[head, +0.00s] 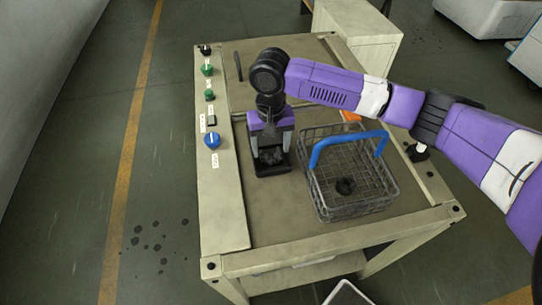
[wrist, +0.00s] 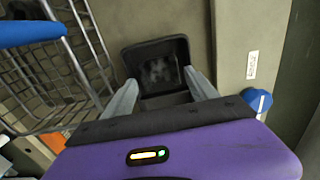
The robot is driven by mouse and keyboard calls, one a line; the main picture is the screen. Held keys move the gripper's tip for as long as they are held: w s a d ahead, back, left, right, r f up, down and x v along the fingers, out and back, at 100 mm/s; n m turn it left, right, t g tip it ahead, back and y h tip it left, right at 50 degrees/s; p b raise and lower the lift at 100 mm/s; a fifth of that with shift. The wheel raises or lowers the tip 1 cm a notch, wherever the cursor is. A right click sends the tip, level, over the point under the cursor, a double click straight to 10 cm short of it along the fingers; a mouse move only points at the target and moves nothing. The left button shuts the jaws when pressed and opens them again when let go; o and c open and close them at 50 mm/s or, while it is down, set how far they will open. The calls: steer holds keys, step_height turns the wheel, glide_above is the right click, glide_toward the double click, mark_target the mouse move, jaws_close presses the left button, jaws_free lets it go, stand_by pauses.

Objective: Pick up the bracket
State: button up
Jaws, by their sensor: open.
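My gripper (head: 271,153) is open and points down over a small black tray (head: 273,172) on the bench. In the wrist view my gripper (wrist: 161,82) has its two pale fingers spread apart, one on each side of the tray's near part. The black tray (wrist: 184,47) has a raised rim. A mottled dark grey shape (wrist: 158,70) shows inside it, between and just beyond the fingertips. I cannot make out its outline or tell whether it is the bracket. No other bracket is clearly seen.
A wire basket (head: 325,211) with a blue handle (head: 320,150) stands close right of the tray, a dark round piece (head: 345,186) inside. An orange item (head: 350,116) lies behind it. A panel with a blue knob (head: 212,140) runs along the left. The bench front is clear.

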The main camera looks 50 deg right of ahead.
mark_target(271, 158)
steer(key=shift+s+f, duration=0.1)
steer(key=shift+f, duration=1.65)
steer(key=shift+r, duration=0.1)
jaws_close()
